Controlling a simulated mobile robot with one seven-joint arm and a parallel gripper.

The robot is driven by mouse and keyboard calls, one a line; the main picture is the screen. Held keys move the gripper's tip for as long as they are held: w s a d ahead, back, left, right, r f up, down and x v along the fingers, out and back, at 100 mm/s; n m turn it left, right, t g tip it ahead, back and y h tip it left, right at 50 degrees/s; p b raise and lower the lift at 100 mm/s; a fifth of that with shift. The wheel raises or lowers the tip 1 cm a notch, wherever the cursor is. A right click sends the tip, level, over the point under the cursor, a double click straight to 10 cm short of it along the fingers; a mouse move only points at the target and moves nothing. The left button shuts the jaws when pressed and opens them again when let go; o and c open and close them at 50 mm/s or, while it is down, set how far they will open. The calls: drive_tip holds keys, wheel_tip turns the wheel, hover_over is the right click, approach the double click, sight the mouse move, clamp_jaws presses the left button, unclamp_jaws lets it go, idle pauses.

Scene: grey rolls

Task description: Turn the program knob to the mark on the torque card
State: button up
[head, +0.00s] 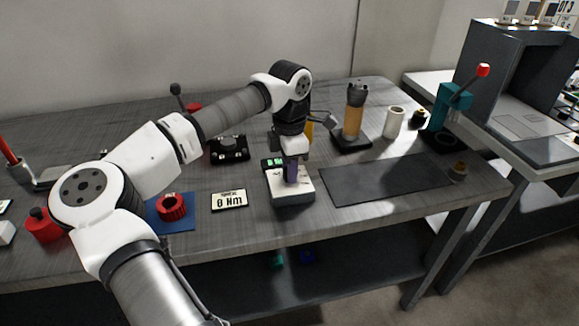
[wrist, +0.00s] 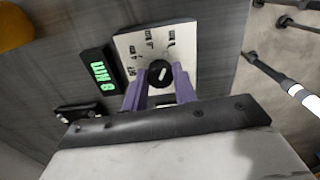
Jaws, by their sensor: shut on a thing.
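My gripper (head: 291,172) is at the white program box (head: 293,197) near the table's front edge. In the wrist view its purple fingers (wrist: 160,84) are shut on the round black program knob (wrist: 159,73). A white pointer line shows on the knob's face, tilted toward the upper right. Small dark labels ring the knob on the white panel (wrist: 127,42); they are too small to read surely. The torque card (head: 229,200) lies left of the box, its large text upside down and including an 8. The knob is hidden in the head view.
A small green-lit display (wrist: 100,72) stands beside the panel. A dark mat (head: 385,180) lies right of the box. An amber cylinder (head: 354,112) and white cylinder (head: 393,122) stand behind.

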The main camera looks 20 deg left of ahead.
drive_tip(key=o, duration=1)
drive_tip(key=shift+c, duration=0.2)
wheel_tip(320, 180, up, 14)
drive_tip(key=shift+b, duration=0.3)
drive_tip(key=shift+f, duration=0.15)
